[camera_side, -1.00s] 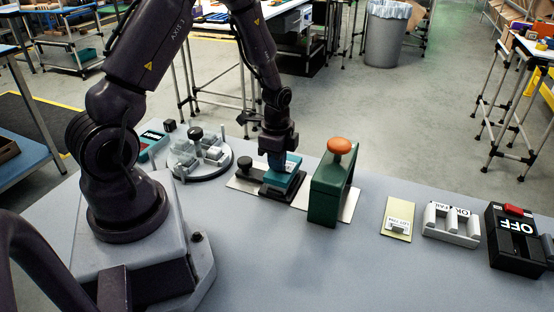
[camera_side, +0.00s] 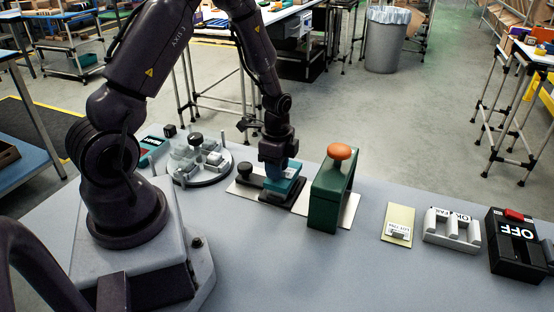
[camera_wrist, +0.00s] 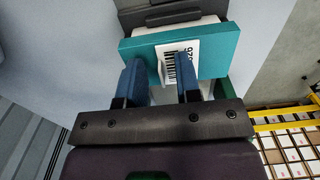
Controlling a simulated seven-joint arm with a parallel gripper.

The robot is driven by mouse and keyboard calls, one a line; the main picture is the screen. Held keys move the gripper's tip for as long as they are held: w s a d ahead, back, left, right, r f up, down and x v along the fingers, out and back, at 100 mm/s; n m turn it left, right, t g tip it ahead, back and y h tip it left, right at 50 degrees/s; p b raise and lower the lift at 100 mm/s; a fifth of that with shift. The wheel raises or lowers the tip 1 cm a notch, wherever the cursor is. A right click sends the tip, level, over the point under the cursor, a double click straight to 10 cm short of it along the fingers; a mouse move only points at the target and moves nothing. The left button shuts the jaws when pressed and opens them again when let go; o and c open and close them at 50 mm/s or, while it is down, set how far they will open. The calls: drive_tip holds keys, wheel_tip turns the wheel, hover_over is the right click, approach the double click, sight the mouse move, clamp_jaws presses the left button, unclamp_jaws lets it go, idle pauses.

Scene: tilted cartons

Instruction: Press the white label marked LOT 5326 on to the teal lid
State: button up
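The teal lid (camera_wrist: 224,50) lies tilted across the wrist view, with a white label (camera_wrist: 168,54) carrying a barcode and partly hidden digits against its near part. I cannot read the whole lot number or tell whether the label lies flat. In the side view the lid (camera_side: 284,189) sits on a black fixture under my gripper (camera_side: 277,166). In the wrist view my gripper (camera_wrist: 161,72) has its two blue fingers apart at the label's near end, the right one overlapping it. I see nothing clasped between them.
A green press frame (camera_side: 327,196) with an orange knob (camera_side: 339,152) stands close right of the lid. A round grey fixture (camera_side: 204,178) is at left. A yellowish pad (camera_side: 400,213) with another label, a white rack (camera_side: 452,239) and a black OFF switch box (camera_side: 514,250) stand further right.

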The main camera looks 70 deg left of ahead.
wheel_tip(320, 180, up, 19)
idle(0.9)
drive_tip(key=shift+f, duration=0.1)
drive_tip(key=s+d+r+n+t, duration=0.5)
drive_tip(key=s+d+r+n, duration=0.4)
drive_tip(key=s+d, duration=0.3)
drive_tip(key=d, duration=0.2)
drive_tip(key=shift+d+r+t, duration=0.3)
idle(1.2)
